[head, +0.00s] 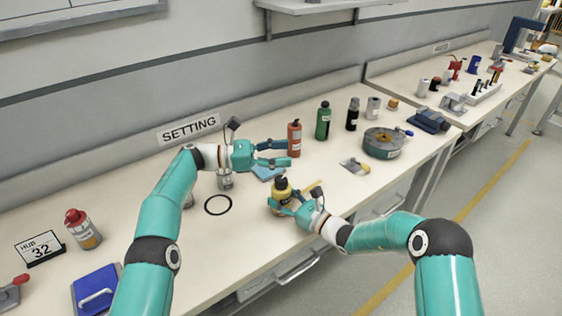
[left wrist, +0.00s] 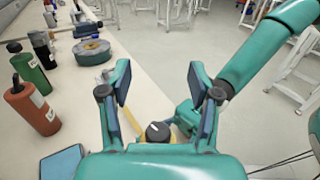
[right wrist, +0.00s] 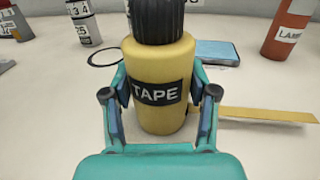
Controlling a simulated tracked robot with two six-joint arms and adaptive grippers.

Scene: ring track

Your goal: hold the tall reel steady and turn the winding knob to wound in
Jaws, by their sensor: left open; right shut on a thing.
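The tall reel (head: 283,195) is a yellow body marked TAPE with a ribbed black winding knob (head: 281,183) on top. It stands upright near the bench's front edge. My right gripper (head: 283,206) is shut on the reel's body; in the right wrist view the reel (right wrist: 160,68) sits between both fingers. A yellow tape strip (right wrist: 265,115) sticks out from its side. My left gripper (head: 284,153) is open and empty, behind and above the reel. In the left wrist view the knob (left wrist: 158,131) shows below the open fingers, apart from them.
A blue pad (head: 267,172) lies behind the reel. A red bottle (head: 294,138) stands close behind my left gripper. Green and black bottles and a large round tape reel (head: 383,144) stand to the right. A black ring (head: 218,205) lies flat on the left.

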